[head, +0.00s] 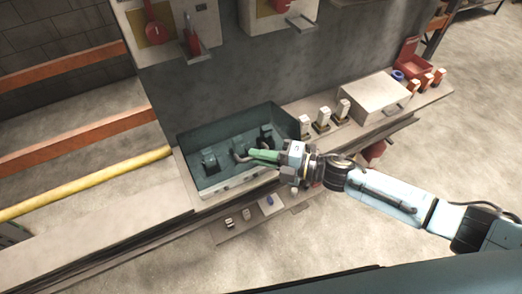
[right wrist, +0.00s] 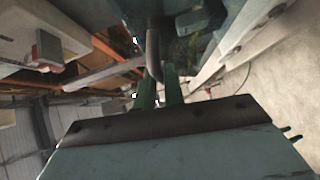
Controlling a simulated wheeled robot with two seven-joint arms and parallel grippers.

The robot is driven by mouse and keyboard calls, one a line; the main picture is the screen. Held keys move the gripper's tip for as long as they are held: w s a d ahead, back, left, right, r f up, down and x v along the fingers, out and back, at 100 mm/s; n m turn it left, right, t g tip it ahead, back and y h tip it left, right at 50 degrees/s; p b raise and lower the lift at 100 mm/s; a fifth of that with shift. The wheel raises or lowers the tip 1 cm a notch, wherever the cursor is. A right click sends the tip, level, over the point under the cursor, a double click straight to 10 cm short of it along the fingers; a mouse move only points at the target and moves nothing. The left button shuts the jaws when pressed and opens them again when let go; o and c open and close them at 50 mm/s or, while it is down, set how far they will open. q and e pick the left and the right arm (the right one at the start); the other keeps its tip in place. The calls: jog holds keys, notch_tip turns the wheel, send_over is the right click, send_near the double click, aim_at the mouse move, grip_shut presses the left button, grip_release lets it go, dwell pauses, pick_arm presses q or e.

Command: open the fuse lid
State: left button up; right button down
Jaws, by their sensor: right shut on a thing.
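The dark teal fuse box (head: 213,140) sits on the ledge against the grey wall in the head view. Dark fittings show on its teal face. I cannot tell clearly how far its lid stands open. My right gripper (head: 253,155) reaches over the box from the right, and its green fingers are shut on a curved grey handle (head: 240,158). The handle also shows between the green fingers of my right gripper (right wrist: 158,82) in the right wrist view (right wrist: 153,48). My left gripper is out of view.
Several white-topped fuses (head: 323,118) stand on the ledge right of the box, then a pale case (head: 366,98) and a red open bin (head: 407,58). Wall boxes with red levers (head: 155,34) hang above. A lower shelf (head: 236,230) lies in front.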

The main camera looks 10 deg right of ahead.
jog(key=r+p, duration=0.3)
jog(key=shift+w+r+m+h, duration=0.1)
jog(key=shift+w+m+h, duration=0.2)
jog(key=shift+w, duration=0.1)
jog(key=shift+w+a+r+p, duration=0.2)
jog(key=shift+w+r+p, duration=0.2)
jog(key=shift+r+p, duration=0.35)
jog(key=shift+w+a+r+p, duration=0.15)
jog(key=shift+w+r+p, duration=0.3)
jog(key=shift+r, duration=0.45)
jog(key=c, duration=1.5)
grip_release()
jog(key=shift+s+g, duration=0.1)
jog(key=shift+g, duration=0.2)
jog(key=b+v, duration=0.2)
jog(key=v, duration=1.1)
jog(key=shift+s+d, duration=0.1)
jog(key=shift+d, duration=0.1)
